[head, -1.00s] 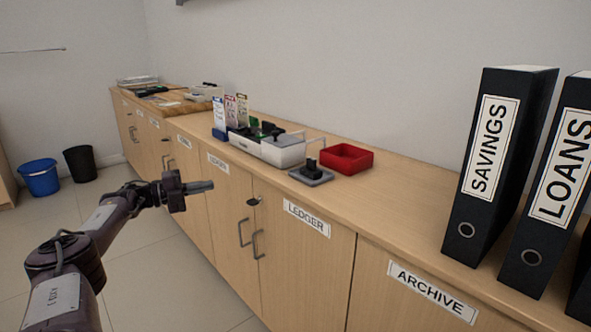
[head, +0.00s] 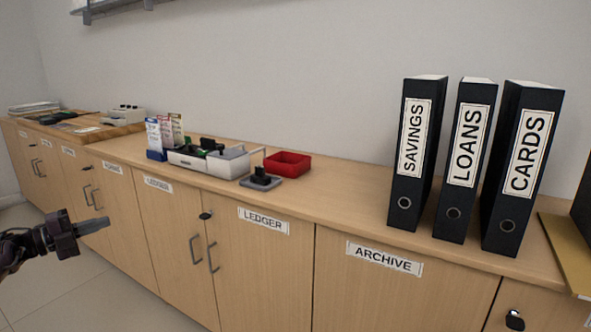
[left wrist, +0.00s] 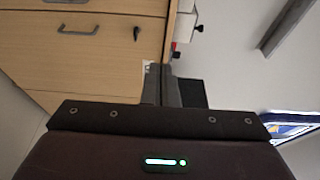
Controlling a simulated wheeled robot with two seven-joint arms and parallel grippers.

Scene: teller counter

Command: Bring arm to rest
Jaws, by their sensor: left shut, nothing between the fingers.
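My left gripper (head: 93,225) is at the left edge of the head view, in front of the cabinet doors and below the counter top. Its fingers are shut with nothing between them. In the left wrist view the closed fingers (left wrist: 167,88) point toward the cabinet fronts, with a light-coloured item beyond them. Most of my left arm is outside the head view. My right gripper is not in view.
The wooden counter (head: 345,213) carries a white stamp holder (head: 225,163), a red tray (head: 288,163), a stamp on a grey pad (head: 261,181) and black binders (head: 466,160). Cabinet doors (head: 265,270) front it. Floor (head: 70,295) is clear near the left gripper.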

